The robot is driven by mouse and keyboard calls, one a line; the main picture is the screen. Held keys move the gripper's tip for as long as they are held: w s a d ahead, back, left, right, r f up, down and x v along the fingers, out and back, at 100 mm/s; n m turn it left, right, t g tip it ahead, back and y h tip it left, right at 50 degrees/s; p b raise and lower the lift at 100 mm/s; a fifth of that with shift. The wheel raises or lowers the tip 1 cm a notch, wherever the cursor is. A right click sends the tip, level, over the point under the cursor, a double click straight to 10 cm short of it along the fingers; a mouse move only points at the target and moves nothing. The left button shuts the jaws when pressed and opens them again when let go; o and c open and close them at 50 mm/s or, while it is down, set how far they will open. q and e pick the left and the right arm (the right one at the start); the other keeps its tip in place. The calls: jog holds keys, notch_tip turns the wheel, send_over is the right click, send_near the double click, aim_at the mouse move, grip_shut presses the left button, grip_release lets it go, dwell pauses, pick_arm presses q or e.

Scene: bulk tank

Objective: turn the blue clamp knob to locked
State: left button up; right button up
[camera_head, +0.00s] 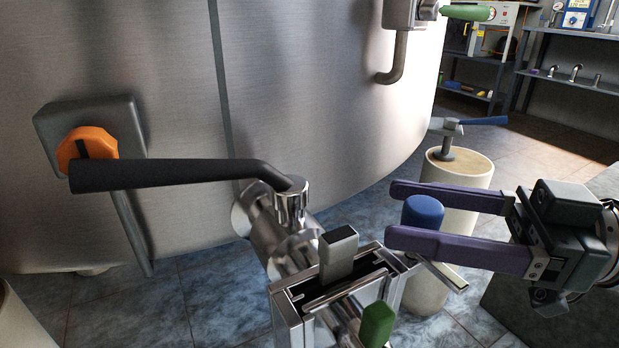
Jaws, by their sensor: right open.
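The blue clamp knob (423,211) is a short upright cylinder at the right of the metal valve fitting. My right gripper (392,214) comes in from the right with two purple fingers, open. In the picture the knob stands between the fingers. The nearer finger hides its lower part and the farther finger passes behind it. I cannot tell whether either finger touches it. The clamp's markings do not show, so its locked or unlocked position cannot be read. My left gripper is not in view.
The steel tank (320,90) fills the back left. A long black valve handle (180,174) crosses in front of it. A green knob (377,323) and a grey block (338,253) stand left of the blue knob. A cream pedestal (465,178) with a blue lever (484,121) stands behind.

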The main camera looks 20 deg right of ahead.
jog(key=shift+c, duration=0.2)
jog(key=shift+w, duration=0.1)
grip_shut()
